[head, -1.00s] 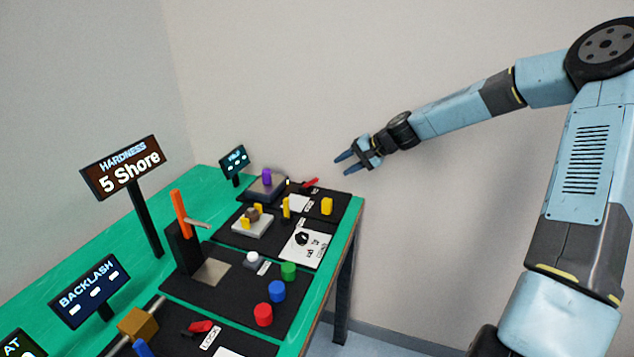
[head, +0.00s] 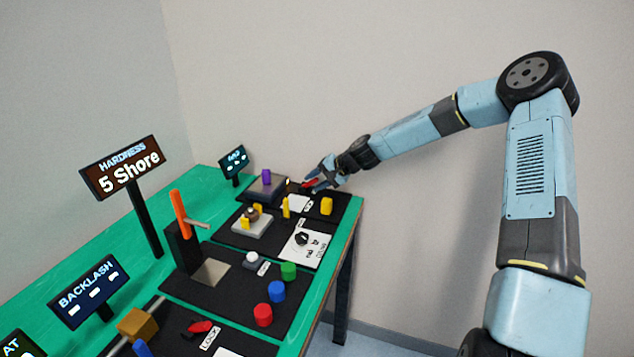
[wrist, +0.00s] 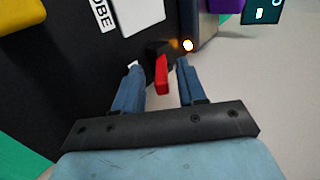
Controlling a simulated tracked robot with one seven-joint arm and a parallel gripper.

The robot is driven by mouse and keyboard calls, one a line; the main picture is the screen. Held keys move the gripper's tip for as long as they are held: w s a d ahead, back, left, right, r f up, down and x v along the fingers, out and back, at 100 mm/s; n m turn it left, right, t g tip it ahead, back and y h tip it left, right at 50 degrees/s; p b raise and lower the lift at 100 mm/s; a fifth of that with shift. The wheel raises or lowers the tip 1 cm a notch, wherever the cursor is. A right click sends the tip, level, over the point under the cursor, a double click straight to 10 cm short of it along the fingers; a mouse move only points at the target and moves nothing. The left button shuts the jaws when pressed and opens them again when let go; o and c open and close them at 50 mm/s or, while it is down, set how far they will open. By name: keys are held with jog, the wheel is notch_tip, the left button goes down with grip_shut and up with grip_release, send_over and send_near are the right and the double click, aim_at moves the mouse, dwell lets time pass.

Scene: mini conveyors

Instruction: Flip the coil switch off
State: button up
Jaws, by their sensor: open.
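The coil switch is a red lever (wrist: 162,75) on a dark base at the far end of the table. It shows small in the head view (head: 309,183), partly covered by my gripper. My gripper (wrist: 158,66) is open, its two blue fingers on either side of the red lever in the wrist view. I see gaps between the lever and both fingers. In the head view my gripper (head: 318,176) is at the lever, over the far right edge of the black panel. A small lamp (wrist: 188,45) glows beside the lever.
A purple cylinder (head: 266,175) on a dark block stands left of the lever. A yellow cylinder (head: 327,206) and a thin yellow post (head: 285,207) stand nearer. A small screen (head: 234,161) is behind. Right of the table is free room.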

grip_shut()
jog(key=shift+d+f, duration=0.1)
jog(key=shift+d, duration=0.15)
jog(key=shift+a, duration=0.2)
